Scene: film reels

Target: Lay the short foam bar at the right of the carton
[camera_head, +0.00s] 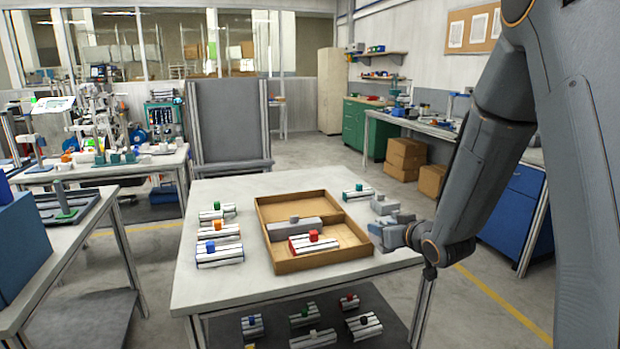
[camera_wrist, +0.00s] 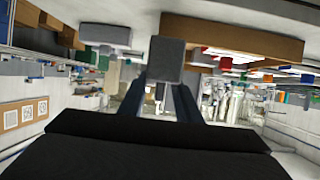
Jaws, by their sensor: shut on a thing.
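My gripper (camera_head: 384,234) is just off the right side of the carton, low over the table. In the wrist view my gripper (camera_wrist: 168,85) is shut on a grey block, the short foam bar (camera_wrist: 165,60), seen end-on. In the head view it is hard to tell the bar from the fingers. The carton (camera_head: 283,265) is an open, shallow brown tray with a divider. It also shows upside down in the wrist view (camera_wrist: 220,34). A longer grey bar (camera_head: 285,230) and a red-knobbed rail piece (camera_head: 312,244) lie inside the carton.
Another grey bar (camera_head: 384,206) lies on the table right of the carton, behind my gripper. A green-knobbed piece (camera_head: 358,193) lies behind that. Several knobbed rail pieces (camera_head: 219,250) line the table's left side. The table's front (camera_head: 235,290) is bare. More pieces lie on the lower shelf.

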